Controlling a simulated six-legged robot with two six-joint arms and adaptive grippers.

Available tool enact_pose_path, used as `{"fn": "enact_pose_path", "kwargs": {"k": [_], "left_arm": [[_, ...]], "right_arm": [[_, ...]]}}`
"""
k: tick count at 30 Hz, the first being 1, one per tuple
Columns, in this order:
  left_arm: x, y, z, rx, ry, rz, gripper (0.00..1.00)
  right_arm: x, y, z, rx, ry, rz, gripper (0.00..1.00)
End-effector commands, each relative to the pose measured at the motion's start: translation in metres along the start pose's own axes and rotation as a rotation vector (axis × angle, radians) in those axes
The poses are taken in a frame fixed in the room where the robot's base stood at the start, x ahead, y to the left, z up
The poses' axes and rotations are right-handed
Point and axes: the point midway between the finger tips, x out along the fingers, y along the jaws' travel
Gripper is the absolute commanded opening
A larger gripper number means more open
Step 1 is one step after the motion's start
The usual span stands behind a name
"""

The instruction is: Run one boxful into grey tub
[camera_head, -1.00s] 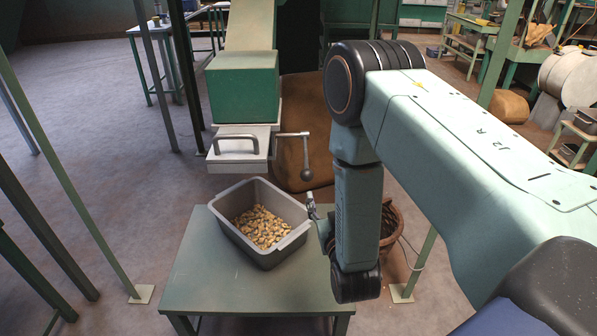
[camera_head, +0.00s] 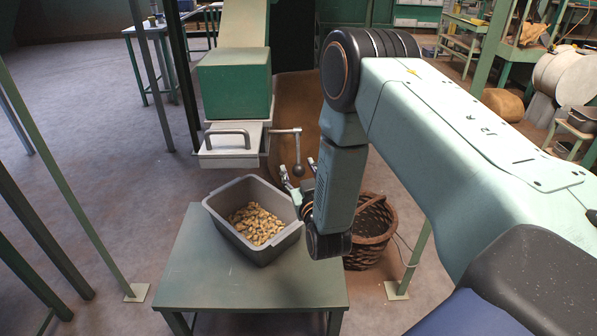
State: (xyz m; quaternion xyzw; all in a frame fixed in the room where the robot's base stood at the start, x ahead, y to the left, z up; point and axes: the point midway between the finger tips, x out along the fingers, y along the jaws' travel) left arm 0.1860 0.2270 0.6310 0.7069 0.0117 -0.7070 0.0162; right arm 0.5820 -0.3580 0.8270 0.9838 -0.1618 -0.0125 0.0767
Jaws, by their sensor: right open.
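The grey tub (camera_head: 225,228) stands on a green table (camera_head: 245,287) and holds a layer of nuts (camera_head: 257,224). Above and behind it hangs the green hopper (camera_head: 234,84) with a white box (camera_head: 222,157) under it, which has a grey bar handle (camera_head: 228,134) on its front. A crank lever with a dark ball knob (camera_head: 298,170) sticks out at the box's right side. My right gripper (camera_head: 299,177) is open, its fingers pointing up just below and around the knob; contact cannot be told. My left gripper is not in view.
A wicker basket (camera_head: 384,238) stands on the floor right of the table, partly behind my right arm. A brown sack (camera_head: 290,100) stands behind the lever. Green posts (camera_head: 68,180) rise at the left. The table's front is clear.

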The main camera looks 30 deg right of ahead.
Motion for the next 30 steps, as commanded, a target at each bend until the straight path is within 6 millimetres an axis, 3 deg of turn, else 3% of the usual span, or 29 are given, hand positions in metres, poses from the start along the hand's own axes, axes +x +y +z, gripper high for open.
{"fn": "enact_pose_path", "kwargs": {"k": [10,30], "left_arm": [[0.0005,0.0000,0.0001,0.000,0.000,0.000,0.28],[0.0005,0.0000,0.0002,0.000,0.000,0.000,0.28]], "right_arm": [[0.0036,0.0000,-0.0002,0.000,-0.001,-0.003,0.54],[0.0034,-0.0002,-0.0003,0.000,0.000,-0.003,0.00]]}}
